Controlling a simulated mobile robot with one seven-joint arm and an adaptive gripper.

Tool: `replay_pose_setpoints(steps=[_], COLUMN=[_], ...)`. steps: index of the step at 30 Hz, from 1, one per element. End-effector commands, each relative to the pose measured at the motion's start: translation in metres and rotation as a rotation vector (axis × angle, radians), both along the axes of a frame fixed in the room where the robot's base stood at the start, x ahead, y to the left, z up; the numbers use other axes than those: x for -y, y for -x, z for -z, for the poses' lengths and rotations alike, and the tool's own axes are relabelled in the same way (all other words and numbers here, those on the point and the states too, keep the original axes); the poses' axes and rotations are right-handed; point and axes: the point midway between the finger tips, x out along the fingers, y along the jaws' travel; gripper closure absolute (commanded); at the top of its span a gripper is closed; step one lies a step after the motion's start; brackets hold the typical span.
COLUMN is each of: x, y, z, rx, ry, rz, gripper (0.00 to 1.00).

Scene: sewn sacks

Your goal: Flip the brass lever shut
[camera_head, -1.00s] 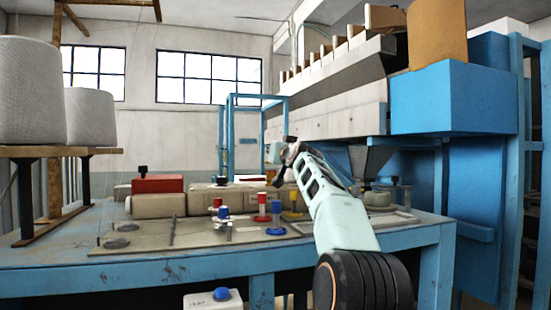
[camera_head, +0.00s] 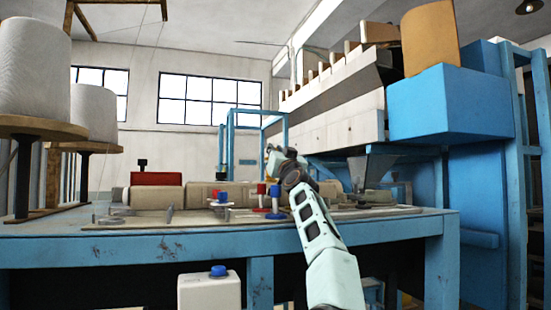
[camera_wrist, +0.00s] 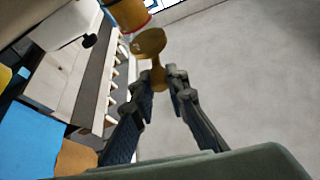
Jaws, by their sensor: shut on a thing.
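In the wrist view the brass lever (camera_wrist: 149,43) shows as a rounded gold knob with a short stem running down between my fingertips. My gripper (camera_wrist: 163,78) is shut on that stem, with one finger on each side. The knob sits just below a yellow cylinder with a red band (camera_wrist: 128,14). In the head view my gripper is at the far end of my arm, above the back of the table, and its fingers and the lever cannot be made out behind my wrist.
The blue table (camera_head: 150,252) carries red and blue knobbed fittings (camera_head: 275,200) and a red block (camera_head: 156,179). White thread cones (camera_head: 95,112) stand at left. A large blue machine housing (camera_head: 450,105) rises at right.

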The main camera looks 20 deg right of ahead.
Motion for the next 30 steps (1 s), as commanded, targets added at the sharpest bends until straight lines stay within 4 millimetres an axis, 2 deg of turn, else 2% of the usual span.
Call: replay_pose_setpoints(steps=[9, 10, 15, 23, 30], x=[-0.001, -0.001, 0.000, 0.000, -0.004], y=[0.000, 0.000, 0.000, -0.001, -0.001], z=[0.000, 0.000, 0.001, 0.001, -0.009], rx=[0.001, 0.001, 0.000, -0.001, -0.046], ry=[0.001, 0.001, 0.001, 0.001, 0.008], rz=[-0.002, -0.002, -0.001, 0.000, -0.006], gripper=[1.00, 0.84, 0.68, 0.68, 0.68])
